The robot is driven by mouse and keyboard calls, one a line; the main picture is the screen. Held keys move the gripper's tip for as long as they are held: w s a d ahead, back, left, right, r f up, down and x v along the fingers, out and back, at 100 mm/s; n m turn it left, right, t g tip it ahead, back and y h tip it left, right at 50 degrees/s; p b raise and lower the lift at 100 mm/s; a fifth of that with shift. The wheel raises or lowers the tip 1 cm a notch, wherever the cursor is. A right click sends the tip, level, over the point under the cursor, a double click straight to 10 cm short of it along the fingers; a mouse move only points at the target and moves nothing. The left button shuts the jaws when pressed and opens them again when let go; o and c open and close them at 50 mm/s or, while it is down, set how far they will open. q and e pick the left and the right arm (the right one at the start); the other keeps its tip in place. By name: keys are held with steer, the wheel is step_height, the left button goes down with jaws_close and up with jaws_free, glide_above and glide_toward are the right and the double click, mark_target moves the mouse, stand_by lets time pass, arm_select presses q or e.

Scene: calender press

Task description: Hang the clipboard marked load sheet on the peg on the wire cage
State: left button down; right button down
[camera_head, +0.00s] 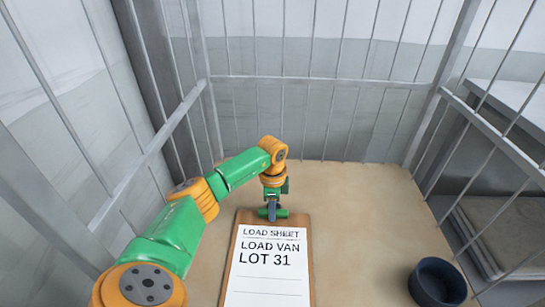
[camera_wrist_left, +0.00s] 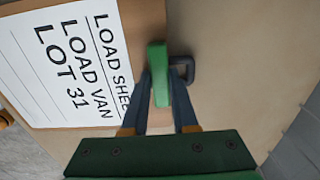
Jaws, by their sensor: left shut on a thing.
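The clipboard (camera_head: 231,275) is brown with a white sheet that reads LOAD SHEET, LOAD VAN, LOT 31. It lies face up over the tan surface at the bottom centre of the head view, and its sheet (camera_wrist_left: 62,60) fills the upper left of the wrist view. My left gripper (camera_head: 271,210) points down at its top edge and is shut on the green clip (camera_wrist_left: 158,75). A dark loop (camera_wrist_left: 184,68) sits beside the clip. I cannot tell whether the board touches the surface. I cannot make out a peg on the wire cage (camera_head: 310,80). My right gripper is not in view.
The tan surface (camera_head: 360,210) is clear behind and right of the clipboard. A dark blue cup (camera_head: 437,283) stands at the front right. Cage bars and rails enclose the left, back and right. A grey bench (camera_head: 515,100) is beyond the right side.

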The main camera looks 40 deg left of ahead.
arm_select(q)
steer(key=c, duration=0.7)
jaws_free()
